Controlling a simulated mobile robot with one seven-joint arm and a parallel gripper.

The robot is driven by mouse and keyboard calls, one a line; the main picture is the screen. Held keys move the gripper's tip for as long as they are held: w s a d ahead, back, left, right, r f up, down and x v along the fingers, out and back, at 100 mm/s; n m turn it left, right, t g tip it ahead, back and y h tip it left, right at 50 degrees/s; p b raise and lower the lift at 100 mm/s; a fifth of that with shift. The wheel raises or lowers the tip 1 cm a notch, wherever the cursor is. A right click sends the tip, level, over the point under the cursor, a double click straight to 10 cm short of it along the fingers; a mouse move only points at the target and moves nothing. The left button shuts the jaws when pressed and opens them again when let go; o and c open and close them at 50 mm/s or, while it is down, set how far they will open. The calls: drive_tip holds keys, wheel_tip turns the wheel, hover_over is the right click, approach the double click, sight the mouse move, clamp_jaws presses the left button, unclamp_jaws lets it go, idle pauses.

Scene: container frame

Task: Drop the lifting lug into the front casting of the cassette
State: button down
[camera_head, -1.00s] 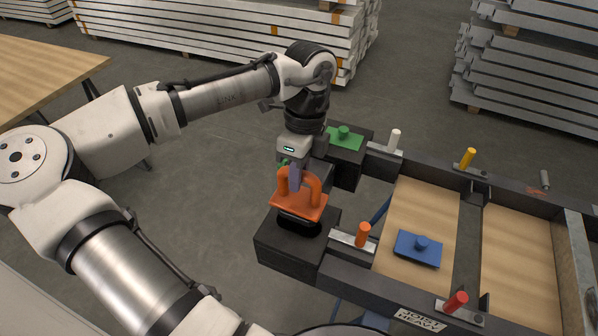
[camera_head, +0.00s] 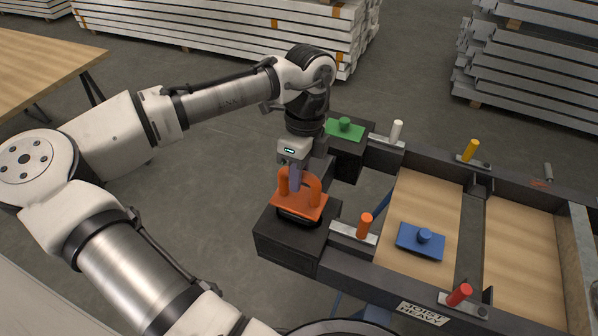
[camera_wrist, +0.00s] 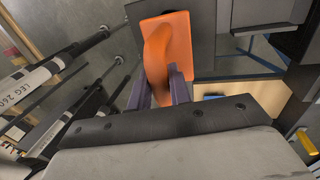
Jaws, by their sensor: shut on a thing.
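The orange lifting lug (camera_head: 299,207) has a flat plate with a looped handle on top. My gripper (camera_head: 294,176) is shut on its handle; in the wrist view my gripper's fingers (camera_wrist: 160,88) straddle the orange handle (camera_wrist: 158,52). The lug is upright over the front dark block, the casting (camera_head: 290,240), at the near left corner of the cassette frame (camera_head: 375,275). Its plate is at the block's top, with a dark part visible just under it. I cannot tell whether it is fully seated; the opening is hidden under the plate.
A green lug (camera_head: 345,128) sits on the far corner block. A blue knobbed plate (camera_head: 420,241) lies on the wooden panel. Orange (camera_head: 365,226), red (camera_head: 459,295), white (camera_head: 397,131) and yellow (camera_head: 470,151) pegs stand along the frame rails. Stacked beams (camera_head: 225,30) are behind.

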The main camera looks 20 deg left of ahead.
sight(298, 200)
drive_tip(key=shift+f+b, duration=1.25)
drive_tip(key=shift+f, duration=1.4)
idle(2.0)
